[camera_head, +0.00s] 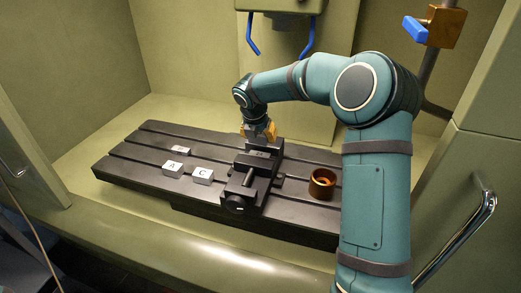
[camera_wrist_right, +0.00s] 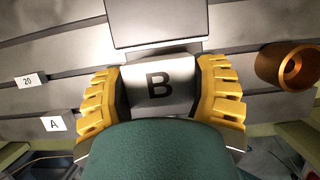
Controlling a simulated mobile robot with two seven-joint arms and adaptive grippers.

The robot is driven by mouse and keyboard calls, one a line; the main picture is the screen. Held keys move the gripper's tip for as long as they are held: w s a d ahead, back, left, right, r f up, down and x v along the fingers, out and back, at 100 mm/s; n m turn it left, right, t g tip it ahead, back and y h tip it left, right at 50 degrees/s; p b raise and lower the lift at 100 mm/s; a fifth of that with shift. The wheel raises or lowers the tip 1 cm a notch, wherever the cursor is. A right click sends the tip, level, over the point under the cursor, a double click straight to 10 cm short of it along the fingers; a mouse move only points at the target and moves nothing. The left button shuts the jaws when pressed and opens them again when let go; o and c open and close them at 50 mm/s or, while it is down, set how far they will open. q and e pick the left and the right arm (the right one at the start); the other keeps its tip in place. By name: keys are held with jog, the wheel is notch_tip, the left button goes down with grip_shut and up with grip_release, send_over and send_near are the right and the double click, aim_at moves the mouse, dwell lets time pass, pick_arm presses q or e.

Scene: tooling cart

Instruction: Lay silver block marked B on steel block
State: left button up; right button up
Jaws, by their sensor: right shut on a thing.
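The silver block marked B (camera_wrist_right: 160,82) sits between the yellow fingers of my right gripper (camera_head: 259,133) in the wrist view. The fingers are shut on its two sides, with the letter facing the camera. In the head view this gripper is above the back of the dark vise (camera_head: 240,203), and the fingers largely hide the block. A small light block (camera_head: 180,150) lies on the slotted table behind block A; its label reads 20 in the wrist view (camera_wrist_right: 30,81). I cannot tell whether it is the steel block. My left gripper is not in view.
Block A (camera_head: 172,169) and block C (camera_head: 203,176) lie left of the vise on the dark slotted table (camera_head: 130,168). A copper-coloured ring (camera_head: 322,184) stands right of it. Blue-tipped handles (camera_head: 253,40) hang above. The table's left end is clear.

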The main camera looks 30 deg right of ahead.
aim_at(259, 154)
jog(key=shift+f+b, duration=0.5)
jog(key=shift+f, duration=1.9)
jog(key=shift+f, duration=0.15)
jog(key=o, duration=1.3)
jog(key=shift+o, duration=0.2)
jog(key=shift+s+r, duration=0.1)
jog(key=shift+r, duration=0.4)
jog(key=p+v, duration=0.2)
jog(key=v, duration=0.9)
jog(key=shift+s+a, duration=0.1)
jog(key=shift+s, duration=0.05)
